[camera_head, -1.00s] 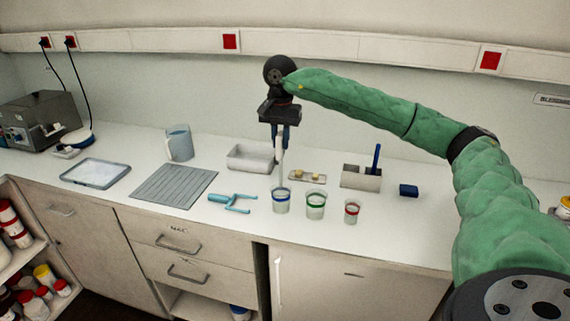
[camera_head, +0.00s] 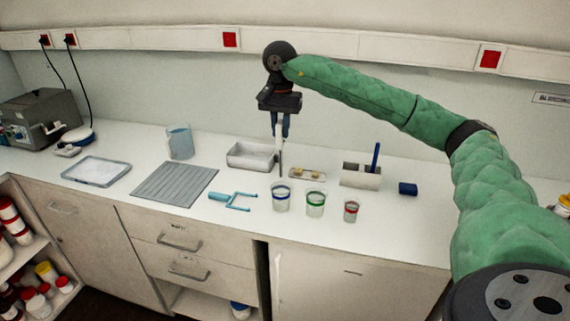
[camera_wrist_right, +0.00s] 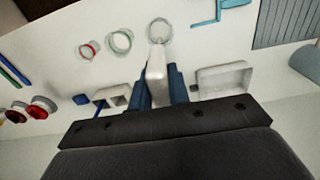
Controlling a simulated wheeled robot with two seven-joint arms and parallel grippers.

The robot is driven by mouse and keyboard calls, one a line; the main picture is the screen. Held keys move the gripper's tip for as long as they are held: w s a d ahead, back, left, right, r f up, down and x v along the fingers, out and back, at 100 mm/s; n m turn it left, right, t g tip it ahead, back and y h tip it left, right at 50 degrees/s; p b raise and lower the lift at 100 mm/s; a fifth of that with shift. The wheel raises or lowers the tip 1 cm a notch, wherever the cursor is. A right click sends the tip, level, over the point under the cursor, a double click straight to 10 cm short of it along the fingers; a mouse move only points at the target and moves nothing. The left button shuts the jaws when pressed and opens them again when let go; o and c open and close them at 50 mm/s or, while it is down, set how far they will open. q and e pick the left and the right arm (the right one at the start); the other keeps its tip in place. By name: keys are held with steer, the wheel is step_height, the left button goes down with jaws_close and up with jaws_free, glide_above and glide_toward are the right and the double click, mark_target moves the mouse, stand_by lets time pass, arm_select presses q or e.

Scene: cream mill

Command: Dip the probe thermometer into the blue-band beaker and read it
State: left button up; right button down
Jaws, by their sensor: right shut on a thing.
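My right gripper (camera_head: 280,124) is shut on the white probe thermometer (camera_head: 279,138) and holds it upright, its thin stem pointing down. The blue-band beaker (camera_head: 281,200) stands on the bench below, at the left end of a row of three. The stem's lower end shows just above the beaker's rim in the head view; it looks out of the beaker, a little behind it. The right wrist view shows the thermometer body (camera_wrist_right: 157,75) between the blue fingers and the blue-band beaker (camera_wrist_right: 159,32) beyond. The thermometer's display cannot be read. My left gripper is out of view.
The green-band beaker (camera_head: 315,204) and red-band beaker (camera_head: 351,211) stand to the right. Around them are a light blue forked tool (camera_head: 233,200), a shallow white tray (camera_head: 250,157), a small plate (camera_head: 307,174) and a grey holder (camera_head: 360,177). A ribbed mat (camera_head: 174,184) lies left.

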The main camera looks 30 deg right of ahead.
steer(key=m, duration=0.3)
steer(key=shift+f+m+b, duration=0.1)
steer(key=shift+m+b, duration=0.25)
steer(key=shift+m, duration=0.05)
steer(key=m, duration=0.6)
steer(key=shift+m+b, duration=0.4)
steer(key=m, duration=0.3)
steer(key=shift+m, duration=0.4)
steer(key=shift+b, duration=0.3)
